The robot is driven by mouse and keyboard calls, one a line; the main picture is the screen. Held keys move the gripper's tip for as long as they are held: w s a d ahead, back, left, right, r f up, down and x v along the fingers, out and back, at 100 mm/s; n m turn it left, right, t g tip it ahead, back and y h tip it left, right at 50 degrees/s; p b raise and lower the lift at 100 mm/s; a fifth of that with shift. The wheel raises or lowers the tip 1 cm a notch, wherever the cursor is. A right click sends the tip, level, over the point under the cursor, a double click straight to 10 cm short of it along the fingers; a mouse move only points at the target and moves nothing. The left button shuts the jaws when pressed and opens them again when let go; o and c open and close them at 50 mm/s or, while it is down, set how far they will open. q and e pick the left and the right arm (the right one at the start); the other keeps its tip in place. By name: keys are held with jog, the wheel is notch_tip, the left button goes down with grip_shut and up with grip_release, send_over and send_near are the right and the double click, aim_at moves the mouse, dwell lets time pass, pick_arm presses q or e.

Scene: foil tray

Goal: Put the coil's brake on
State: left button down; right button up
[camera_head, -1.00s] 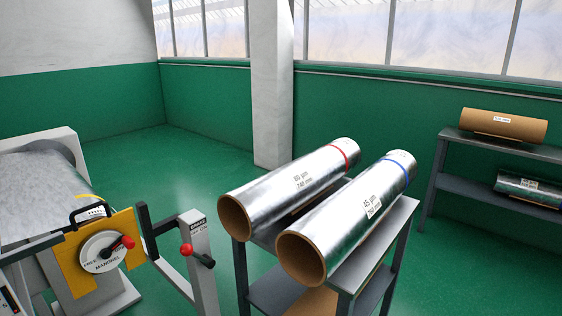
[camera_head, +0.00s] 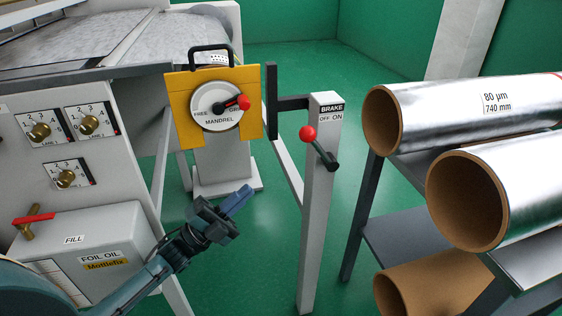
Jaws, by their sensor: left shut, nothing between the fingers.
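The brake post (camera_head: 320,210) is a pale grey upright with a label reading BRAKE, OFF ON. Its brake lever (camera_head: 319,147) is a black bar with a red ball knob (camera_head: 307,133) at the upper left end, tilted toward the OFF side. My left gripper (camera_head: 240,197) is shut and empty, in front of and below the yellow mandrel plate, to the left of the post and apart from it. My right gripper is not in view. No coil shows clearly on the mandrel.
The yellow plate (camera_head: 184,125) carries a MANDREL dial (camera_head: 213,115) with a red-knobbed handle on the right. A foil oil box (camera_head: 120,222) and valve dials stand at left. Foil rolls (camera_head: 462,110) lie on a rack at right. Green floor is open between.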

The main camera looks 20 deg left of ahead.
aim_at(319, 149)
pick_arm(q)
jog(key=p+x, duration=0.1)
jog(key=x, duration=1.3)
jog(key=shift+s+a+r+m+p, duration=0.2)
jog(key=shift+r+m+p, duration=0.1)
jog(key=shift+m, duration=0.1)
jog(key=shift+h, duration=0.4)
